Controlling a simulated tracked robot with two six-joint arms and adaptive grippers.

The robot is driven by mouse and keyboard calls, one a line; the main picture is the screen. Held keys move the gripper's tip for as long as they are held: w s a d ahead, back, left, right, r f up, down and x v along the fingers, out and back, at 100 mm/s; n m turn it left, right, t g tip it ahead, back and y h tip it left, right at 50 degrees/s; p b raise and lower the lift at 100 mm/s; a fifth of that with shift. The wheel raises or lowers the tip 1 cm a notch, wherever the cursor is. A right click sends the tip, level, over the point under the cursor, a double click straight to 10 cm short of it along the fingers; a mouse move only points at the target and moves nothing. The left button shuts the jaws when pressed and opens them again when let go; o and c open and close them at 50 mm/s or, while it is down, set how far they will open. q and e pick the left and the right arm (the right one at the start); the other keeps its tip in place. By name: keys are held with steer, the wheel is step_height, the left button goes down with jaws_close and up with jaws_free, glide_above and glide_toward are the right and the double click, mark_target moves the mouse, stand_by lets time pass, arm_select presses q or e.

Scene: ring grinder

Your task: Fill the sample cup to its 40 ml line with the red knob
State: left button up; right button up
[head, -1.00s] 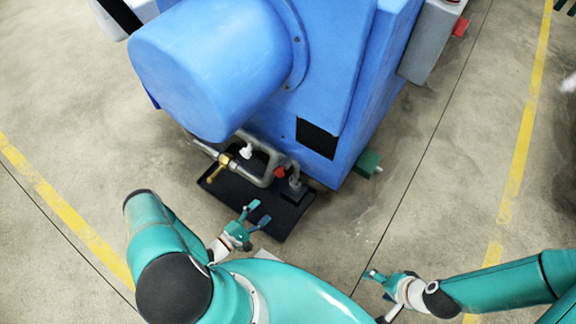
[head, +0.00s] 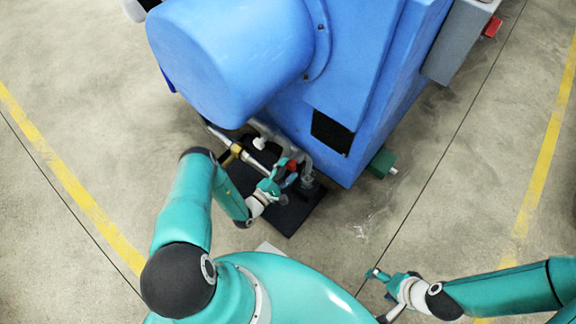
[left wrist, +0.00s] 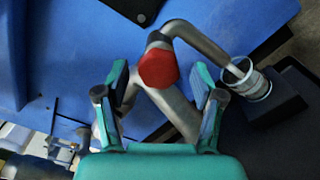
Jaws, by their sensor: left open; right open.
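The red knob (left wrist: 159,68) is a faceted red cap on the grey pipework. In the left wrist view it sits between and just beyond the fingertips of my open left gripper (left wrist: 161,88). In the head view the left gripper (head: 281,180) is right beside the knob (head: 292,166) and partly hides it. The sample cup (left wrist: 252,88) looks clear and stands in a dark holder under the end of a bent spout. Its liquid level and 40 ml line are too small to tell. My right gripper (head: 376,279) is open and empty at the lower right, far from the pipes.
The blue grinder (head: 345,80) stands behind the pipes. A black tray (head: 240,178) lies under them on the floor. A brass valve (head: 232,153) sits on the pipe to the left. A green block (head: 381,163) sticks out at right.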

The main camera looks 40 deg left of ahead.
arm_select(q)
steer(key=shift+w, duration=1.05)
steer(key=shift+d, duration=0.1)
steer(key=c, duration=1)
steer(key=shift+a, duration=0.25)
steer(key=shift+c, duration=0.8)
steer(key=shift+d, duration=0.15)
